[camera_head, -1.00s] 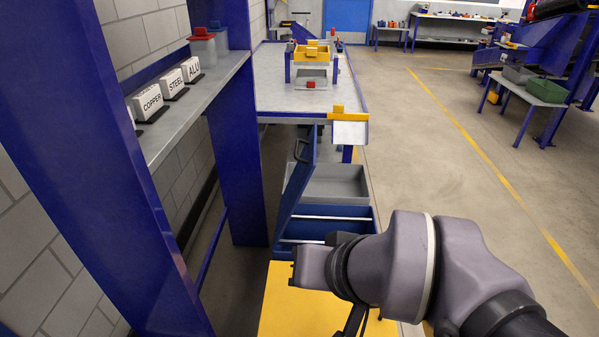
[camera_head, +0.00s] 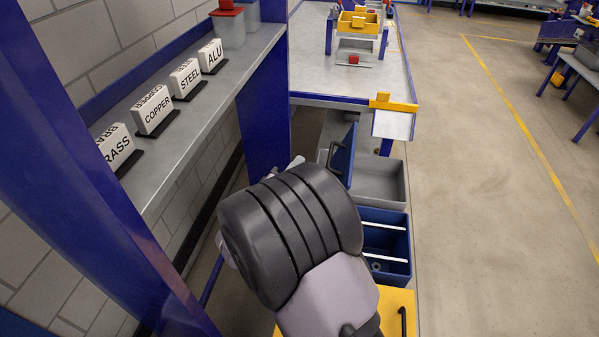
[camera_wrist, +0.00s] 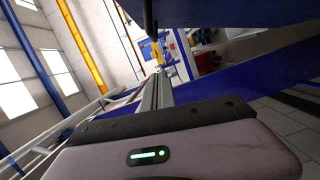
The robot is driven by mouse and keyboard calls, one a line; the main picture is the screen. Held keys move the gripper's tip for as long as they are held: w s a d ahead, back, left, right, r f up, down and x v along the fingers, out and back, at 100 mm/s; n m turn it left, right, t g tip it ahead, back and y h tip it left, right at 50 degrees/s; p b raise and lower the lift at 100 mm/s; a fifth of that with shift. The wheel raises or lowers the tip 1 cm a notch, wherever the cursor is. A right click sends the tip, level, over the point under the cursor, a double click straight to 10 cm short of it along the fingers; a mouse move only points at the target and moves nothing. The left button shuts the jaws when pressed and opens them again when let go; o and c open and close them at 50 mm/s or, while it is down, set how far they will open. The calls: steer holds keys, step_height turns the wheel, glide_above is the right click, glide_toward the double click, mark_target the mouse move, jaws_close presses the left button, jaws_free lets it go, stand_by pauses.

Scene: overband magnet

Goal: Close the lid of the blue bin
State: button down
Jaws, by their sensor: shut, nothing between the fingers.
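The blue bin (camera_head: 398,216) stands open at the lower middle of the head view, with pale bars across its mouth. Its blue lid (camera_head: 343,158) is raised steeply at the left side, with a dark handle (camera_head: 334,152) on it. My arm covers the lower part of the lid and the bin's left edge. My gripper (camera_wrist: 157,92) shows in the wrist view with its fingers together and empty. In the head view my wrist hides most of it, left of the lid. I cannot tell whether it touches the lid.
A grey bin (camera_head: 392,190) sits behind the blue one, and a yellow lid (camera_head: 398,302) is in front. A shelf (camera_head: 190,115) with labelled blocks and a blue post (camera_head: 264,115) are close on the left. A grey table (camera_head: 310,65) stands behind.

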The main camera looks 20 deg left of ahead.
steer(key=w+d+b, duration=0.2)
steer(key=w+d, duration=0.1)
steer(key=w, duration=0.2)
steer(key=shift+w+d+f+b, duration=0.2)
steer(key=shift+d+f+b, duration=0.2)
